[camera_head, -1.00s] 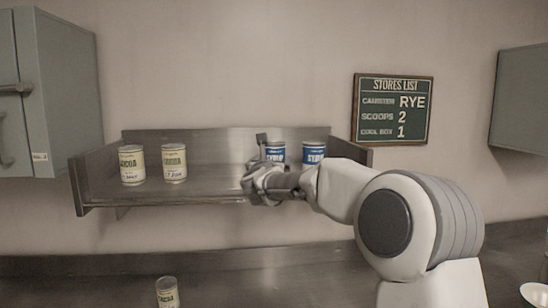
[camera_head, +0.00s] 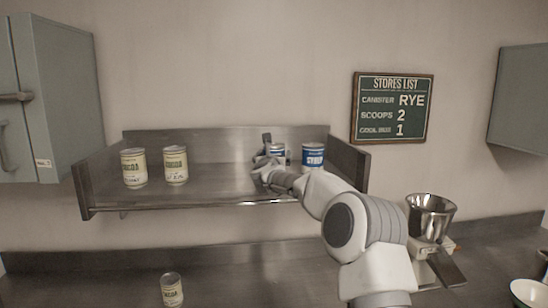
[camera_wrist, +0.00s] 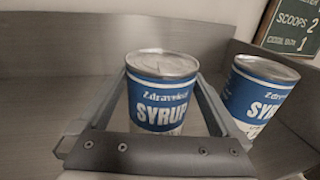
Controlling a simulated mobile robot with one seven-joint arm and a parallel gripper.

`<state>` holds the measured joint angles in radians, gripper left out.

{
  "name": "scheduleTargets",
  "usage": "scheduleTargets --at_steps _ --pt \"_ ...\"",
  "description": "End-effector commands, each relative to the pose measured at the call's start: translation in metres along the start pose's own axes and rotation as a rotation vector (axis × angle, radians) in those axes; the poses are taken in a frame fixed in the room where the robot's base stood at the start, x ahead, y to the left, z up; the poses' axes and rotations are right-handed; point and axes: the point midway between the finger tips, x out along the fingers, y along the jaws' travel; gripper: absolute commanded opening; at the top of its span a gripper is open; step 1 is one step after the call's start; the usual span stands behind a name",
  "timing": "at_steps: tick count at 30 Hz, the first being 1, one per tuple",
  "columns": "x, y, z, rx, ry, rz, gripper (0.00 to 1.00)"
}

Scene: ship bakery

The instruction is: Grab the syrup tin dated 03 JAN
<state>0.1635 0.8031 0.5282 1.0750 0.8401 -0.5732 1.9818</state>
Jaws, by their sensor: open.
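Two blue-and-white syrup tins stand on the right part of the steel shelf (camera_head: 225,182). The left syrup tin (camera_wrist: 160,95) stands between the open fingers of my gripper (camera_wrist: 165,100) in the wrist view; its lower label is hidden by the gripper's body. In the head view my gripper (camera_head: 267,160) covers most of this left syrup tin (camera_head: 277,149). The right syrup tin (camera_head: 313,156) stands just right of my gripper, and in the wrist view this right syrup tin (camera_wrist: 260,92) is outside the fingers. I cannot read a date on either tin.
Two cocoa tins (camera_head: 134,168) (camera_head: 175,165) stand at the shelf's left. Another cocoa tin (camera_head: 172,290) is on the counter (camera_head: 90,285) below. A scale with a metal bowl (camera_head: 431,215) and a white bowl (camera_head: 528,292) are at right. The shelf's middle is clear.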

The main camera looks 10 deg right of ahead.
Motion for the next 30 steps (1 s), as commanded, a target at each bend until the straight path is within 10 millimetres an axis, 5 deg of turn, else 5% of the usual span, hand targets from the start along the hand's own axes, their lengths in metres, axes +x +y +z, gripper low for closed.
scheduleTargets --at_steps 7,18,30 --pt "0.024 0.0 0.003 0.0 0.001 0.0 1.0" --pt "0.028 0.0 0.001 -0.001 0.0 0.0 0.98" --pt "0.028 0.0 0.001 0.0 0.0 0.0 0.26"
